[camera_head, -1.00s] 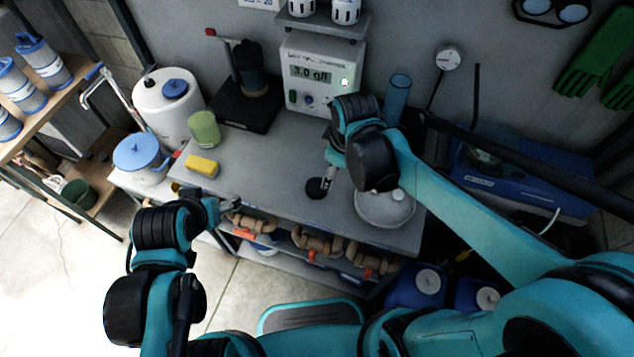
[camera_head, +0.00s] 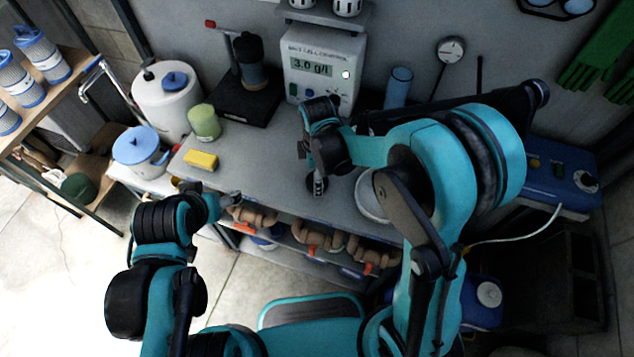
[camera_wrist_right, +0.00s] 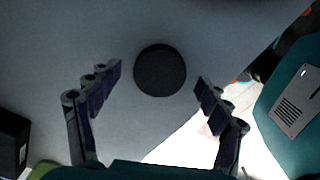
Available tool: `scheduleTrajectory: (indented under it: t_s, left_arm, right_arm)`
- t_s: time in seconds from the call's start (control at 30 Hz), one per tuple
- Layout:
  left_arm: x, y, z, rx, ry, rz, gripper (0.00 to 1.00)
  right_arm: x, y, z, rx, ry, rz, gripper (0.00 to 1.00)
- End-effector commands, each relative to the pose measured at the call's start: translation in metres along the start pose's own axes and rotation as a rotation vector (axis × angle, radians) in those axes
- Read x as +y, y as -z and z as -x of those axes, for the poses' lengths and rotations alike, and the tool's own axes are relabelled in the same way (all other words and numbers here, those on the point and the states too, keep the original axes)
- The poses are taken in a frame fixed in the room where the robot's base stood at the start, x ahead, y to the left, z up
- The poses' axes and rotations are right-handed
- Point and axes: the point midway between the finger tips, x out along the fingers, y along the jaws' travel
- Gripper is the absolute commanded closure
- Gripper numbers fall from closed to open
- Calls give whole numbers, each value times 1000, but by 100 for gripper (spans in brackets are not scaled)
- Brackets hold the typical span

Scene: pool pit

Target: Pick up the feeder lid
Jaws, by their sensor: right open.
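A dark round disc, which looks like the feeder lid (camera_wrist_right: 160,70), lies flat on the grey bench top in the right wrist view. In the head view the dark lid (camera_head: 311,182) is mostly hidden by my right gripper (camera_head: 319,187). In the wrist view my right gripper (camera_wrist_right: 159,78) is open, with one finger on each side of the lid and visible gaps between; I cannot tell its height above the bench. My left gripper (camera_head: 230,198) is by the bench's front edge, away from the lid; its fingers are too small to read.
A white rounded vessel (camera_head: 371,196) stands right of the lid, partly behind my right arm. A yellow sponge (camera_head: 201,160), a green cup (camera_head: 204,122) and a black stand (camera_head: 246,100) are further left. A meter box (camera_head: 321,68) stands at the back. Bare bench (camera_head: 250,165) lies between.

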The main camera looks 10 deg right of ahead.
Motion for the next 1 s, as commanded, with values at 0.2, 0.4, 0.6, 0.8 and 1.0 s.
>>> scheduleTrajectory:
  t_s: [0.2,0.4,0.6,0.8,1.0]
  left_arm:
    - [0,-2,-3,0,0,0,26]
    - [0,-2,-3,0,0,0,26]
    - [0,-2,-3,0,0,0,26]
    - [0,-2,-3,0,0,0,26]
    - [0,0,0,0,0,0,26]
  right_arm:
    - [0,0,-12,0,0,0,22]
    - [0,0,-11,0,0,-1,38]
    - [0,0,-11,0,0,-1,75]
    - [0,0,-11,0,-1,-1,75]
    - [0,0,-4,0,-1,-1,75]
